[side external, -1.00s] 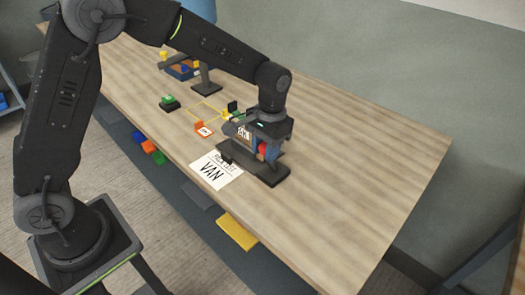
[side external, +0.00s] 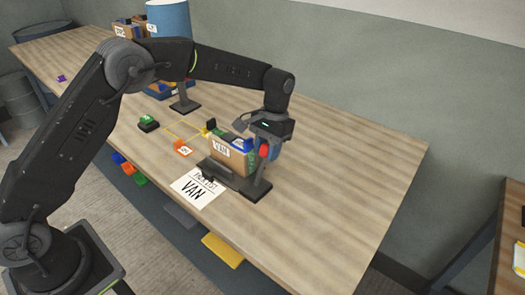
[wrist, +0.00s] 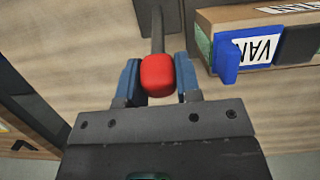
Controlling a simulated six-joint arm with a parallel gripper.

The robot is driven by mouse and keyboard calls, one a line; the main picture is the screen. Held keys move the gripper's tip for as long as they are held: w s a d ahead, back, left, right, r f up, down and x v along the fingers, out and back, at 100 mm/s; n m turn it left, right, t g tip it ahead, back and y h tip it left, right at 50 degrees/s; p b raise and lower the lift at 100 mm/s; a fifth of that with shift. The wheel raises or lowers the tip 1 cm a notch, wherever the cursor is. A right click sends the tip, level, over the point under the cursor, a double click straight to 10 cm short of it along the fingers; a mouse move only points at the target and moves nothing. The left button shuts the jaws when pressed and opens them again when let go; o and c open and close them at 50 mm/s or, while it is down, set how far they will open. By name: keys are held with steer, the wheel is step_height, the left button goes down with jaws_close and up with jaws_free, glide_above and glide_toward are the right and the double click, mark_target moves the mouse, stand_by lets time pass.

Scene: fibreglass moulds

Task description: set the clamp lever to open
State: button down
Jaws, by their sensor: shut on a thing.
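The clamp lever has a red knob (side external: 264,150) on a dark stem, at the right end of a dark clamp base (side external: 235,182) in the side view. In the wrist view the red knob (wrist: 159,76) sits between my blue fingers, with the grey stem (wrist: 157,30) running up from it. My gripper (side external: 268,149) is shut on the knob; it also shows in the wrist view (wrist: 157,84). The lever looks nearly upright and apart from the box.
A paper sheet marked VAN (side external: 195,188) lies before the base. An orange card holder (side external: 182,148), a green-topped block (side external: 148,122) and a dark stand (side external: 184,103) are to the left. A blue cylinder (side external: 168,18) stands at the back. The table's right side is clear.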

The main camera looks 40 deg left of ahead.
steer(key=shift+w+f, duration=0.2)
steer(key=shift+w, duration=0.25)
steer(key=c, duration=0.8)
jaws_free()
steer(key=v, duration=1.3)
steer(key=shift+r, duration=0.4)
